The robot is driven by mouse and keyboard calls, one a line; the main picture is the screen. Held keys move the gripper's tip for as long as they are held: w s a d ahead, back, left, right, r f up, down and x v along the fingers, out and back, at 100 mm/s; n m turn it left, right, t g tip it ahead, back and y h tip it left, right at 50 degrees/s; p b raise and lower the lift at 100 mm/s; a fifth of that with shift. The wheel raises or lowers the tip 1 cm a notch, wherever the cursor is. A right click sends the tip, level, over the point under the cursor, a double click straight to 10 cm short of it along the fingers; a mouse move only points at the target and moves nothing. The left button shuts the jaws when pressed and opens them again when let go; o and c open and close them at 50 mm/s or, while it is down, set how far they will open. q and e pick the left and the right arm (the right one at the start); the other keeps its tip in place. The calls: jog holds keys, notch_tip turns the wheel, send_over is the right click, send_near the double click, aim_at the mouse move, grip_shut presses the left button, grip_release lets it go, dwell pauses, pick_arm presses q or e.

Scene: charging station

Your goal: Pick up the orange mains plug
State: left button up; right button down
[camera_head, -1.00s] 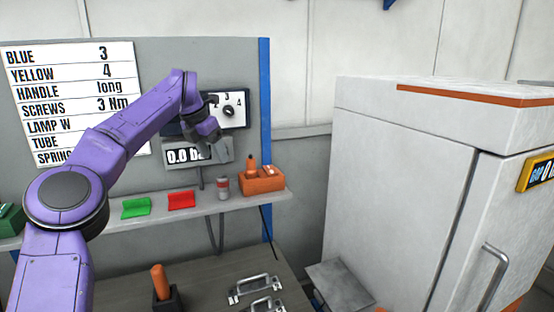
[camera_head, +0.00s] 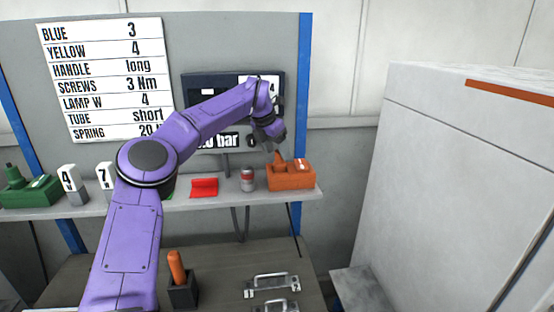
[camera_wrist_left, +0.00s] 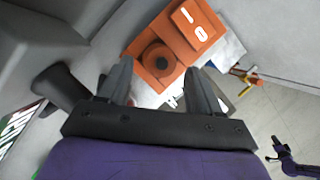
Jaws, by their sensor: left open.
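The orange mains plug (camera_head: 279,158) stands upright on the left part of an orange box (camera_head: 291,181) at the right end of the shelf. In the left wrist view the plug (camera_wrist_left: 158,58) shows end-on, round with a dark middle, beside the raised part of the box (camera_wrist_left: 195,30). My left gripper (camera_head: 266,142) is just above the plug. In the left wrist view its open fingers (camera_wrist_left: 158,72) stand on either side of the plug, with nothing held. Whether they reach down around it is unclear. What looks like my right gripper (camera_wrist_left: 279,148) is small and far off at the lower right there.
A grey and red can (camera_head: 248,180) stands left of the box, then a red holder (camera_head: 204,187). A display panel (camera_head: 228,140) is behind my left wrist. A blue post (camera_head: 303,80) rises behind the box. A white cabinet (camera_head: 430,180) stands to the right.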

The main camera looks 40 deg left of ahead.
pick_arm(q)
jog(key=w+f, duration=0.2)
jog(key=w, duration=0.1)
jog(key=shift+d+f, duration=0.15)
jog(key=shift+f, duration=0.35)
jog(key=shift+s+a+r, duration=0.15)
jog(key=shift+s+r, duration=0.05)
jog(key=shift+s, duration=0.2)
jog(key=shift+s+a+r, duration=0.15)
jog(key=shift+s, duration=0.2)
jog(key=c, duration=0.4)
jog(key=shift+s+r, duration=0.1)
jog(key=shift+s, duration=0.1)
jog(key=c, duration=0.6)
jog(key=shift+w+d, duration=0.2)
jog(key=shift+w, duration=0.2)
grip_shut()
